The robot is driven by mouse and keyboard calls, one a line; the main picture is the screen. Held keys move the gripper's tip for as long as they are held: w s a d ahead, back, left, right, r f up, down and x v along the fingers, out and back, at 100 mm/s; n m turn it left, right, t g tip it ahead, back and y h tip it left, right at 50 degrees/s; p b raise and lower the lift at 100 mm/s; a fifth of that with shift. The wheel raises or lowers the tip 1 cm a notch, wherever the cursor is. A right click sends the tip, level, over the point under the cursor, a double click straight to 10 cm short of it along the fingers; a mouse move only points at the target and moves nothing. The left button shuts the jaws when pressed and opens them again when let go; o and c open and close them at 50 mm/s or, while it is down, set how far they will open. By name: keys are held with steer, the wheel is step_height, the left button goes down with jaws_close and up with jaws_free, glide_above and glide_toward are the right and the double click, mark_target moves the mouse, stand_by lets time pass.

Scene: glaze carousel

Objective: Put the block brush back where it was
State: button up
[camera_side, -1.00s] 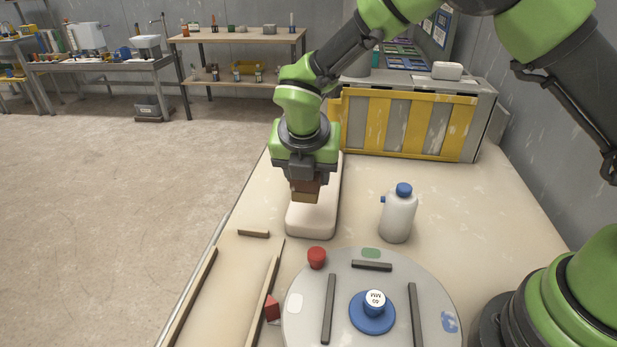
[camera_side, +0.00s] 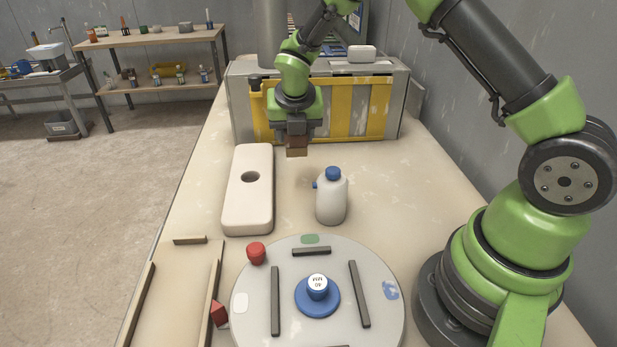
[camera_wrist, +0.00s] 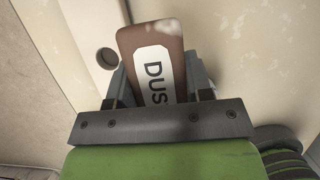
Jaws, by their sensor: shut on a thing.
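The block brush (camera_side: 297,150) is a brown block. In the wrist view the brush (camera_wrist: 158,48) shows a white label, its visible letters reading "DUS", and a pale patch at its far end. My gripper (camera_side: 297,133) is shut on it, with a jaw at each side in the wrist view (camera_wrist: 160,85). It holds the brush above the table, behind the white bottle and right of a long cream slab (camera_side: 236,212) with a round hole. The brush's underside is hidden. I cannot tell its exact height.
A white bottle (camera_side: 331,200) with a blue cap stands near the slab. In front is a round turntable (camera_side: 340,256) with dark bars and a blue knob (camera_side: 318,290). A yellow-striped cabinet (camera_side: 340,108) stands behind my gripper.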

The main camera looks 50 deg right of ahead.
steer(key=d, duration=0.4)
glide_above(313, 173)
steer(key=s+a, duration=0.1)
step_height(313, 173, down, 6)
steer(key=shift+r, duration=0.15)
steer(key=shift+f, duration=2.3)
steer(key=shift+f, duration=0.1)
steer(key=o, duration=1)
